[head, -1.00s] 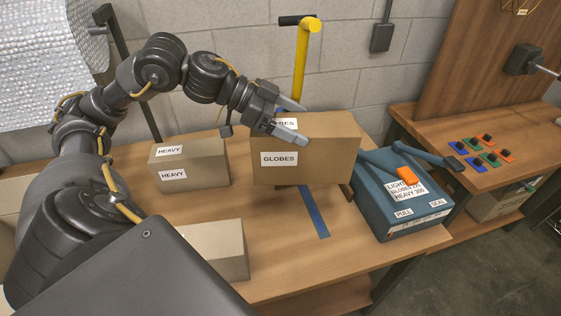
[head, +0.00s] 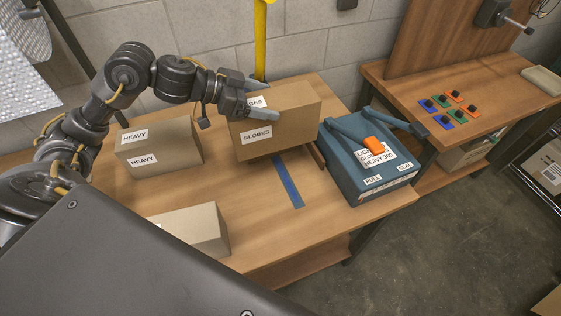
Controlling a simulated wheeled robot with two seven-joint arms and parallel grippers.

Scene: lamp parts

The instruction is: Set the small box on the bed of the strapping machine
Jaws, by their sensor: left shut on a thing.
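A brown cardboard box labelled GLOBES (head: 290,123) is held by my left gripper (head: 262,100). The fingers are shut on its upper left part, one along the far side and one along the near label side. The box is nearly level, over the workbench beside the blue strapping machine (head: 345,176). A blue strap (head: 288,182) runs out from under it across the bench. My right gripper is not in view.
A box labelled HEAVY (head: 180,150) stands left of the held box. The machine has two levers and an orange grip (head: 374,145). A yellow post (head: 260,45) rises behind.

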